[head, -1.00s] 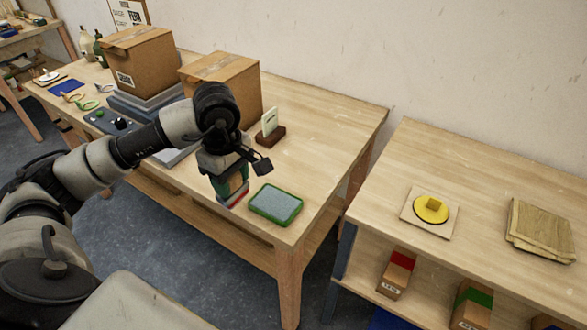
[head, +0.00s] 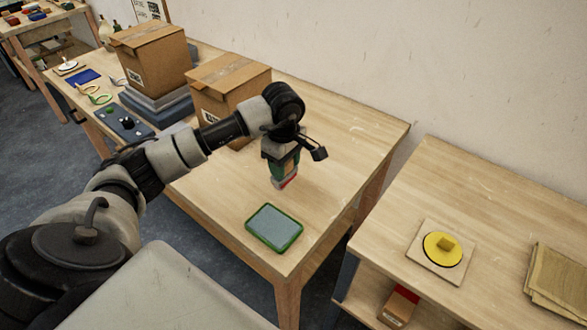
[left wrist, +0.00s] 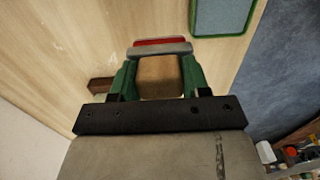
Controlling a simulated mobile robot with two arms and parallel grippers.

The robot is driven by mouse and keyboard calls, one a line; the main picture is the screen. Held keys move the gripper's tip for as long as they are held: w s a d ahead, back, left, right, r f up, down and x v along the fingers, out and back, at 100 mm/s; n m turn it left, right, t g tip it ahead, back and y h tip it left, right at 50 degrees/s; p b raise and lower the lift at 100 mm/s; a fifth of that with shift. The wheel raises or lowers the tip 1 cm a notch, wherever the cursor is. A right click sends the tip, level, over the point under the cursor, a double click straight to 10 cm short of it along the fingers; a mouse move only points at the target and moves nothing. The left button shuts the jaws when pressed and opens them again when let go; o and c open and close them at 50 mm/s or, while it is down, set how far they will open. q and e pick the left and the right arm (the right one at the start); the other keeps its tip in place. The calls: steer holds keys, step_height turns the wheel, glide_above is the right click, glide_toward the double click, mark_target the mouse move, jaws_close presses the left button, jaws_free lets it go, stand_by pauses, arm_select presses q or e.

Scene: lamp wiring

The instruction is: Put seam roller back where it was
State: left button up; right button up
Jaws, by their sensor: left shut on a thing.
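My left gripper (head: 284,166) points down over the right part of the long wooden table (head: 340,150). Its green fingers are shut on the seam roller, whose tan wooden block (left wrist: 159,77) shows between them in the left wrist view. A grey and red end (left wrist: 162,46) of the roller sticks out past the fingertips; it also shows below the gripper in the head view (head: 287,183). I cannot tell whether this end touches the table. A green-rimmed grey-blue tray (head: 274,228) lies in front of the gripper, apart from it. My right gripper is not in view.
Cardboard boxes (head: 229,92) stand behind my left arm. A small brown stand (left wrist: 100,85) is near the gripper in the left wrist view. A second table at right holds a yellow disc (head: 434,252) on a board. Bare tabletop lies right of the gripper.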

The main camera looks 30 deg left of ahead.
mark_target(293, 174)
arm_select(q)
steer(key=w, duration=0.1)
steer(key=w+f, duration=0.1)
steer(key=shift+w+d+f, duration=0.15)
steer(key=shift+w+f, duration=0.1)
steer(key=shift+w, duration=0.15)
steer(key=f+p, duration=0.1)
steer(key=f, duration=0.2)
steer(key=shift+w+f+p, duration=0.2)
steer(key=shift+f+p, duration=0.1)
steer(key=shift+p, duration=0.1)
steer(key=shift+f, duration=0.4)
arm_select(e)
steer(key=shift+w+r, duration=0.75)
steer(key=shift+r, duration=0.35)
arm_select(q)
steer(key=shift+f, duration=0.1)
steer(key=shift+f, duration=0.15)
steer(key=o, duration=1)
steer(key=shift+c, duration=0.2)
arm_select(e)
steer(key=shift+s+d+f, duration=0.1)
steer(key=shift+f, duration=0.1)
